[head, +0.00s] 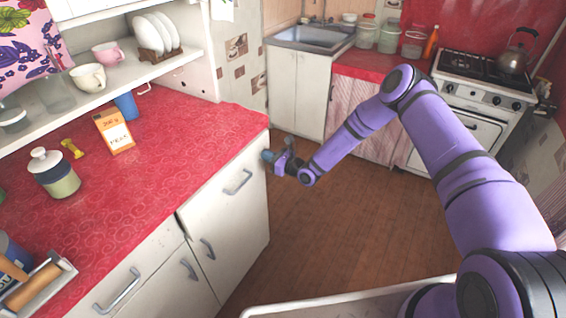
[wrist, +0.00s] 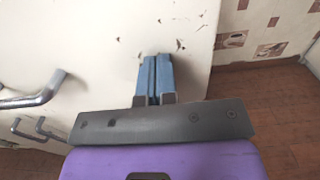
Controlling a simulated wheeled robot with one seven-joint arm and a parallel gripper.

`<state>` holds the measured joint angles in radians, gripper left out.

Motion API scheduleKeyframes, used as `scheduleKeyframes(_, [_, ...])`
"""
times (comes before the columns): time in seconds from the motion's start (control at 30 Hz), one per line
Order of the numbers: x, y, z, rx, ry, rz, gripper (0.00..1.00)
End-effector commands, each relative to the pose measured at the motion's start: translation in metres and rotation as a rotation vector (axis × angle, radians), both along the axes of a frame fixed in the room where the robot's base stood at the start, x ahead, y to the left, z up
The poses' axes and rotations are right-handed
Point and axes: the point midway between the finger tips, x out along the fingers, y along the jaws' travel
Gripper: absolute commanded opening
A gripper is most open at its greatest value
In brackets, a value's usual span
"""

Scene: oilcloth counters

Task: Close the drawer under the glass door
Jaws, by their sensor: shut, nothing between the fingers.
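A white cabinet front (head: 228,215) with a grey bar handle (head: 237,182) is at the right end of the red counter. To its left is another white front (head: 135,262) with a bar handle (head: 117,290). No front is visibly pulled far out. I see no glass door, so I cannot tell which front lies under it. My gripper (head: 266,155) is by the counter's right end corner. In the wrist view, my gripper's blue fingers (wrist: 153,62) are together and empty, pointing at a white panel (wrist: 110,40). I cannot tell whether they touch it. A handle (wrist: 38,97) is left of them.
The red counter (head: 180,135) holds a lidded jar (head: 55,175) and an orange-white box (head: 115,131). Open shelves with cups and plates (head: 155,33) are above. The wooden floor (head: 330,215) right of the cabinet is clear. A stove (head: 470,85) and sink (head: 312,38) stand behind.

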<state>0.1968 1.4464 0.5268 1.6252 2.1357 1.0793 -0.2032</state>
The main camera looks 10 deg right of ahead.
Motion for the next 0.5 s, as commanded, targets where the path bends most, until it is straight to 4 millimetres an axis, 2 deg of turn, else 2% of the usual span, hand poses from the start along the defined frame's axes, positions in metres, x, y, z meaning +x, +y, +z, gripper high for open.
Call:
scheduleKeyframes(0.2, [0.017, 0.022, 0.0, 0.0, 0.0, 0.0, 0.0])
scheduleKeyframes(0.5, [0.025, 0.032, 0.001, 0.0, 0.0, 0.0, 0.0])
